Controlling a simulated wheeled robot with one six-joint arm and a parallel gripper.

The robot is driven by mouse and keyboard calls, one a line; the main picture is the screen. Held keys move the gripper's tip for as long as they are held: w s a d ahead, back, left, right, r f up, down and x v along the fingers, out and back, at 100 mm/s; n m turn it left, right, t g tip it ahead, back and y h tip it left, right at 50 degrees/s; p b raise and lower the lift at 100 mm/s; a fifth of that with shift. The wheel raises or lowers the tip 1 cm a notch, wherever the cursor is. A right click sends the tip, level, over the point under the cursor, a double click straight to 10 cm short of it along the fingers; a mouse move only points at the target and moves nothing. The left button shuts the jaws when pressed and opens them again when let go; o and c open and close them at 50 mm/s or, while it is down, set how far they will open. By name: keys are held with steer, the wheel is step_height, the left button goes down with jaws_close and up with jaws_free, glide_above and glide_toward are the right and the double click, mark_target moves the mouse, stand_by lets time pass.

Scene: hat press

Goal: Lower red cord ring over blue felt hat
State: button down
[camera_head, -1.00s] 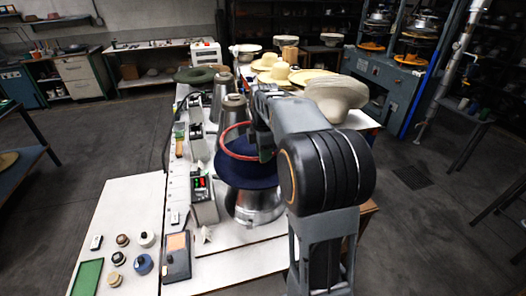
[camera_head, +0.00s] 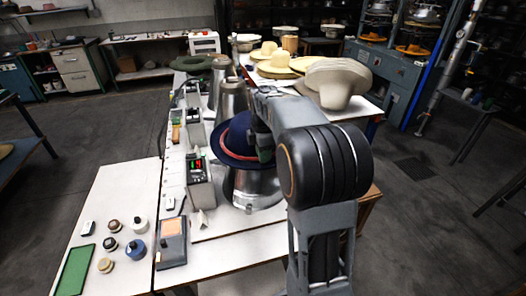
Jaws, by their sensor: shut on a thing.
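The blue felt hat (camera_head: 233,132) sits on a metal hat block (camera_head: 250,190) on the white bench, its crown up and its brim spread over the block. The red cord ring (camera_head: 232,161) is around the hat's crown, low down near the brim; its near side shows as a red arc. My gripper (camera_head: 265,151) is at the right side of the crown, shut on the ring. My arm hides the hat's right side and the ring's far part, so I cannot tell if the ring lies level or touches the brim all round.
Control boxes (camera_head: 197,168) stand close left of the hat. Metal cones (camera_head: 231,99) and a green hat (camera_head: 192,63) stand behind it. Pale hats (camera_head: 338,80) fill the bench at back right. Small pots and a green mat (camera_head: 75,270) lie on the front left table.

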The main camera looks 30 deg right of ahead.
steer(key=shift+s+d+f+b, duration=0.1)
steer(key=shift+s+f+b, duration=0.1)
steer(key=shift+f, duration=0.3)
steer(key=shift+s+d+f+b, duration=0.1)
steer(key=shift+s+f, duration=0.1)
steer(key=shift+f, duration=0.3)
stand_by(1.2)
steer(key=c, duration=0.9)
jaws_free()
steer(key=r+p, duration=0.3)
steer(key=shift+w+d+r, duration=0.1)
steer(key=shift+w+r, duration=0.05)
steer(key=shift+w, duration=0.1)
steer(key=shift+r+p, duration=1.85)
steer(key=shift+r, duration=0.5)
